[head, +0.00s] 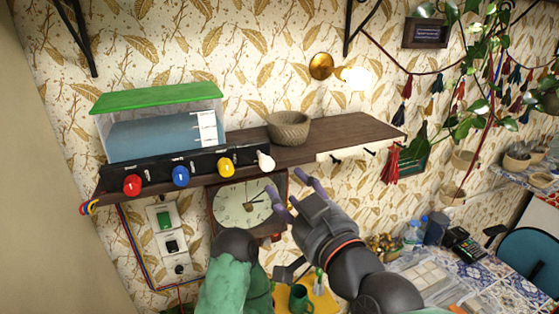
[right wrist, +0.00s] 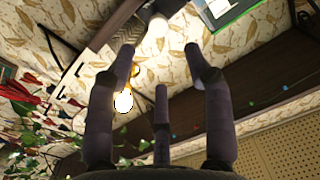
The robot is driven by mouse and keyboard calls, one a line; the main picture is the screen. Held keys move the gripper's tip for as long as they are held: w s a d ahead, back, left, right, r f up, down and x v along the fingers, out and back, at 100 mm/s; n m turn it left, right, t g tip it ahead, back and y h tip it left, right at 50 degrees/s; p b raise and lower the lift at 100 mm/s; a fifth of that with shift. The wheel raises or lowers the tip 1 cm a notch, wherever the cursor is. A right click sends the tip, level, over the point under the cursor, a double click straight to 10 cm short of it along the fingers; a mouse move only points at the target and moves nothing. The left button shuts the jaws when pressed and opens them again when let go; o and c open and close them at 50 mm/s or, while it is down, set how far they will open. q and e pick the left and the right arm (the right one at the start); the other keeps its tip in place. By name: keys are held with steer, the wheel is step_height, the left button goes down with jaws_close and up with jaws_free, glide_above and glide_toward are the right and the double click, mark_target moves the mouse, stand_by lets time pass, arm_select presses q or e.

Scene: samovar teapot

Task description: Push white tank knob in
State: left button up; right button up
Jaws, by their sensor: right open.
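The white knob (head: 265,160) is at the right end of the black panel (head: 205,174) on the shelf front, beside the yellow knob (head: 225,167). Above the panel stands a clear tank (head: 165,130) with a green lid. My right gripper (head: 293,191) is open and empty, below and to the right of the white knob, apart from it. In the right wrist view, the open fingers (right wrist: 160,70) point towards a pale rounded thing (right wrist: 157,25) that looks like the white knob, beyond the fingertips. My left gripper does not show.
Blue (head: 180,176) and red (head: 132,184) knobs sit further left. A woven basket (head: 289,128) stands on the shelf (head: 340,132). A clock (head: 243,207) hangs below the panel, close to my right gripper. A lit lamp (head: 356,77) is on the wall above.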

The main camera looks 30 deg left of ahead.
mark_target(269, 166)
steer(key=p+x, duration=0.1)
steer(key=x, duration=0.9)
steer(key=shift+w+f, duration=0.1)
steer(key=shift+w, duration=0.1)
